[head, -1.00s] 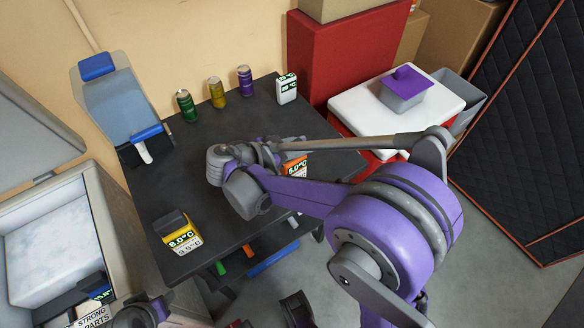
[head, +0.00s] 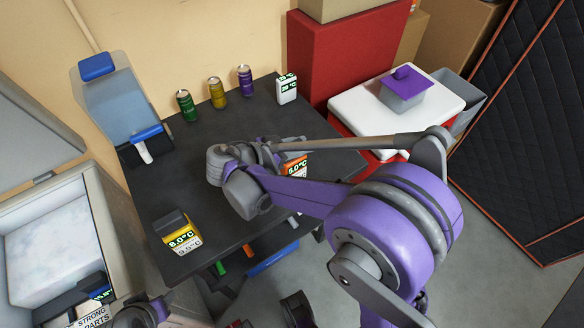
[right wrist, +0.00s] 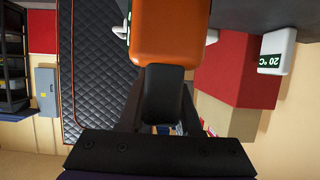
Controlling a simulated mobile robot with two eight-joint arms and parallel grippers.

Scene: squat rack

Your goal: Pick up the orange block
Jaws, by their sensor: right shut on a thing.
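The orange block (head: 294,167), with a 5.0°C label, is near the right edge of the dark table, partly hidden behind my right arm in the head view. In the right wrist view, the orange block (right wrist: 168,32) fills the top middle, and its dark grip sits between the fingers. My right gripper (right wrist: 163,100) is shut on that grip. Whether the block is clear of the table or touching it cannot be told.
The dark table (head: 225,135) also holds a yellow block (head: 181,235), green (head: 187,106), yellow (head: 216,93) and purple (head: 245,81) cans, a white 20°C block (head: 287,89) and a blue-lidded dispenser (head: 115,105). An open freezer (head: 105,215) stands left. A white-lidded cooler (head: 395,110) stands right.

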